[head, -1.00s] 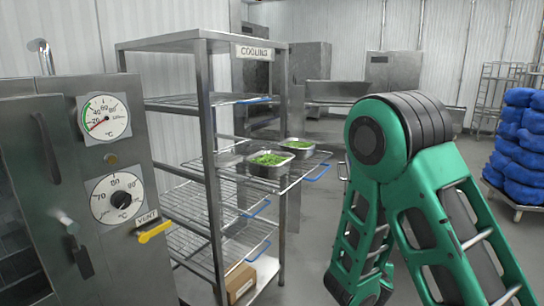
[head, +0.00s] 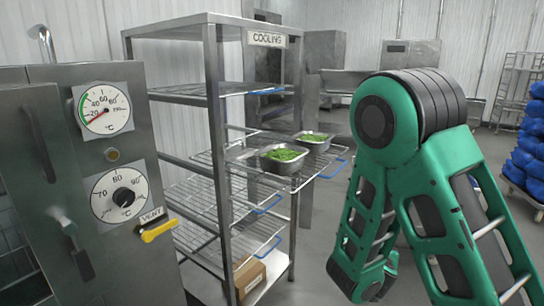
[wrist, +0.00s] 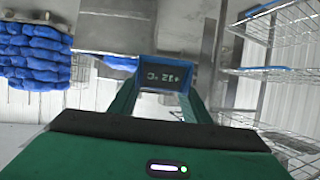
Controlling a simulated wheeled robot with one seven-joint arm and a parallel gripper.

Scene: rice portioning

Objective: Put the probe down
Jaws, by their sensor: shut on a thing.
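The probe (wrist: 165,76) shows in the wrist view as a blue-framed unit with a dark display; its digits are too blurred to read surely. My gripper (wrist: 160,92) is shut on it, with a dark green finger on either side. The probe's lower part is hidden behind the gripper body. In the head view my green arm fills the right side, and neither the gripper fingers nor the probe can be made out there.
A steel cabinet (head: 120,245) with two dials and a yellow vent handle stands at left. The COOLING rack (head: 215,130) has wire shelves, with two trays of green food (head: 284,158) on a pulled-out one. Blue sacks (head: 528,150) are stacked at far right. Open floor lies beyond the rack.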

